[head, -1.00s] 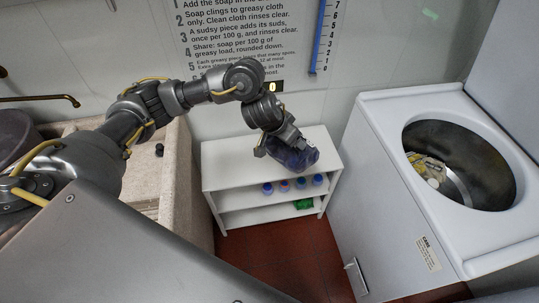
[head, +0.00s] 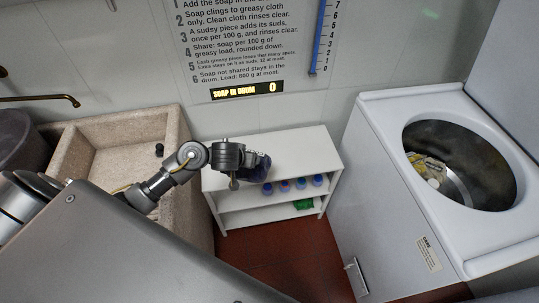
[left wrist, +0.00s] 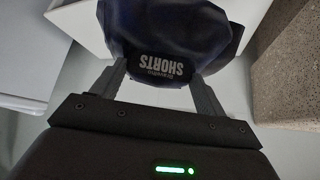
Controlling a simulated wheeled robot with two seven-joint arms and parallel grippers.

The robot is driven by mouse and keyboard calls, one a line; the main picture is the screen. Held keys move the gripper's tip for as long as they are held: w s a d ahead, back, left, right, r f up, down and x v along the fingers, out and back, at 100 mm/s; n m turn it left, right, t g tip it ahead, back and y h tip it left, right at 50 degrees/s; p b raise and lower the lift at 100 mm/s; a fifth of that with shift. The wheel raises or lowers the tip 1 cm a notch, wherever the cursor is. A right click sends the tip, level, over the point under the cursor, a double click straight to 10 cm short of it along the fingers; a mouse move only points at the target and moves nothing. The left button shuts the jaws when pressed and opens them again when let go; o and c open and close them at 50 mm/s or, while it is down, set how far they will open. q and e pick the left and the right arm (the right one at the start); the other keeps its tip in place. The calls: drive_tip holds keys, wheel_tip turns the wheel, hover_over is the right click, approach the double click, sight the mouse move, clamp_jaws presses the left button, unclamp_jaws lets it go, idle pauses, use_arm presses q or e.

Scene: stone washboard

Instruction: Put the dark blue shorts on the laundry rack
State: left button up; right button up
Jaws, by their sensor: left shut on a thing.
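The dark blue shorts are held in my left gripper. In the left wrist view the shorts (left wrist: 175,28) are a bunched dark cloth with a label reading SHORTS, between the two fingers. In the head view my left gripper (head: 247,172) is in front of the white shelf, and a dark part of the shorts (head: 262,163) shows beside it. In the left wrist view the left gripper (left wrist: 160,88) is shut on the cloth. My right gripper is not in view. No laundry rack is seen in these frames.
A white shelf unit (head: 300,144) carries several small blue bottles and a green item (head: 303,204). A stone washboard sink (head: 110,128) stands at the left. A white top-loading washer (head: 385,130) with an open drum holds yellowish cloth at the right. Red floor lies between.

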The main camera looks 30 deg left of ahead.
use_arm(q)
drive_tip(key=shift+s+a+f+n+y, duration=0.3)
drive_tip(key=shift+s+a+f, duration=0.35)
drive_tip(key=shift+a, duration=0.1)
drive_tip(key=w+a+f, duration=0.1)
drive_tip(key=w+a, duration=0.1)
drive_tip(key=w+a+f, duration=0.1)
drive_tip(key=a, duration=0.1)
drive_tip(key=w+a+f, duration=0.2)
drive_tip(key=a, duration=0.1)
drive_tip(key=shift+w+b, duration=0.3)
drive_tip(key=shift+w, duration=0.05)
drive_tip(key=w+a+f+b, duration=0.1)
drive_tip(key=w+a+f, duration=0.2)
drive_tip(key=f, duration=0.2)
drive_tip(key=shift+a+f, duration=0.3)
drive_tip(key=shift+a, duration=0.05)
drive_tip(key=shift+w+a+f, duration=0.1)
drive_tip(key=shift+f, duration=1.6)
drive_tip(key=shift+b, duration=0.3)
